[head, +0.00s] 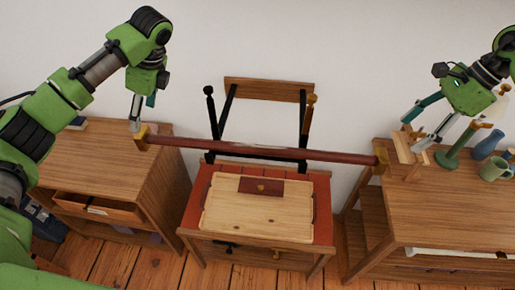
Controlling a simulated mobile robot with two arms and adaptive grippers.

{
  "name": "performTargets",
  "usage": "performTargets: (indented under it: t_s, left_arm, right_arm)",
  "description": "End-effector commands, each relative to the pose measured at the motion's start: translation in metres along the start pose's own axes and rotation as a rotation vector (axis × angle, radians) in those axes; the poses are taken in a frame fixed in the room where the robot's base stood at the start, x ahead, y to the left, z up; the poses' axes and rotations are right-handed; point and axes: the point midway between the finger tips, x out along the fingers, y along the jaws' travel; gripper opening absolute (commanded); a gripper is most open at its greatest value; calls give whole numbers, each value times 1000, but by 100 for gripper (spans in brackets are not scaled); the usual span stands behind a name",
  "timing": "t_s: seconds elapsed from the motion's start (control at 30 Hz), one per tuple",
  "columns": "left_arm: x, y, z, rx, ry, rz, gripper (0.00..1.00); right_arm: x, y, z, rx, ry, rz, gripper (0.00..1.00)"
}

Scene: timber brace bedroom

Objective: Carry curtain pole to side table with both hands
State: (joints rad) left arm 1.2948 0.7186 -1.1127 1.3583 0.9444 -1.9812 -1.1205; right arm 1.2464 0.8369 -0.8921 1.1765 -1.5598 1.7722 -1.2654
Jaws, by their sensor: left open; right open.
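The curtain pole (260,152) is a long reddish-brown rod with brass-coloured ends. It spans the gap between the left wooden cabinet (100,160) and the right wooden cabinet (440,205), above a low table (188,215) with a red top. I cannot tell which piece is the side table. My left gripper (137,122) is open, pointing down at the pole's left end; contact is unclear. My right gripper (412,133) is open above the right cabinet, to the right of the pole's right end and apart from it.
A wooden stand (405,158), a green stand (449,157), a blue vase (488,144) and a green mug (494,169) crowd the right cabinet's back. A pale wooden board (230,222) lies on the low table. A drawer (97,207) in the left cabinet is partly open.

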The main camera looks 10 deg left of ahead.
Motion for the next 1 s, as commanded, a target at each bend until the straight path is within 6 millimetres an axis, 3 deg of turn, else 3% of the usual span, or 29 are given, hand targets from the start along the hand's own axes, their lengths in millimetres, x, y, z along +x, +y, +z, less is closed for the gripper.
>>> performTargets:
  t_s: [0.3, 0.5, 0.7, 1.0]
  left_arm:
    - [65, 1, 1, -1, -1, 4, 61]
    - [96, 1, 0, 0, 0, 3, 61]
    - [111, 0, 0, -1, 0, 0, 61]
    - [114, 0, 0, 0, 0, 0, 61]
  right_arm:
    - [65, 1, 0, 0, -1, 4, 61]
    - [96, 1, 1, 0, -1, 3, 61]
    - [111, 0, 0, 1, 0, 1, 61]
    - [114, 0, 0, 0, 0, -1, 61]
